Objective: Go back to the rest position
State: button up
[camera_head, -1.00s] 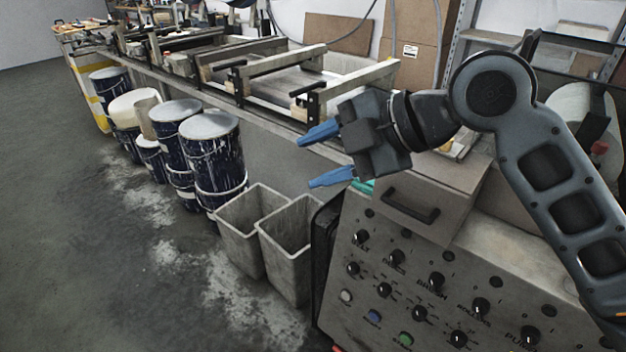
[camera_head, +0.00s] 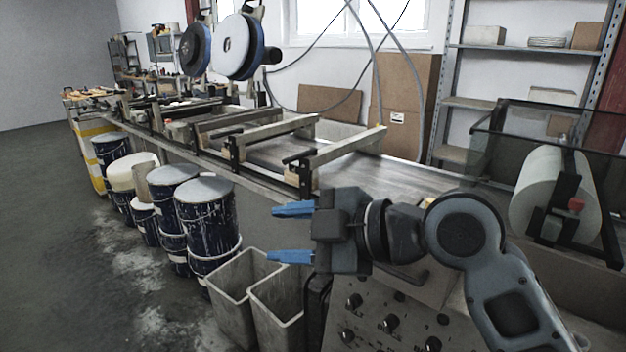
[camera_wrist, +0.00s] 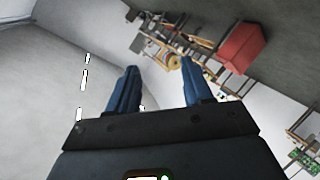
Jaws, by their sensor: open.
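My gripper (camera_head: 293,233) has two blue fingers spread apart with nothing between them. In the head view it points left, in front of the conveyor's near side and above the grey bins. In the wrist view the two fingers (camera_wrist: 157,92) stand apart, with only the distant wall and shelving beyond them.
Two open grey bins (camera_head: 236,286) stand on the floor below my gripper. Several dark paint drums (camera_head: 207,215) line the conveyor (camera_head: 270,153). A control panel (camera_head: 375,318) with knobs is below my arm. A white roller (camera_head: 540,190) is at right. The floor (camera_head: 50,220) at left is clear.

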jog(key=s+d+f+m+t+h, duration=0.5)
jog(key=s+d+f+m, duration=0.3)
jog(key=m, duration=0.3)
jog(key=s+d+f+m+t+h, duration=0.4)
jog(key=s+d+f+m+t, duration=0.1)
jog(key=s+f+m, duration=0.5)
jog(key=s+d+h, duration=0.1)
jog(key=s+d, duration=0.3)
jog(key=s, duration=0.3)
jog(key=s+d+r+m+h, duration=0.1)
jog(key=s+d, duration=0.3)
jog(key=s, duration=0.3)
jog(key=s+d+r+g+h, duration=0.1)
jog(key=s+d, duration=0.3)
jog(key=s, duration=0.4)
jog(key=shift+d+r+m+h, duration=0.2)
jog(key=shift+m+h, duration=0.1)
jog(key=shift+h, duration=0.1)
dwell(0.5)
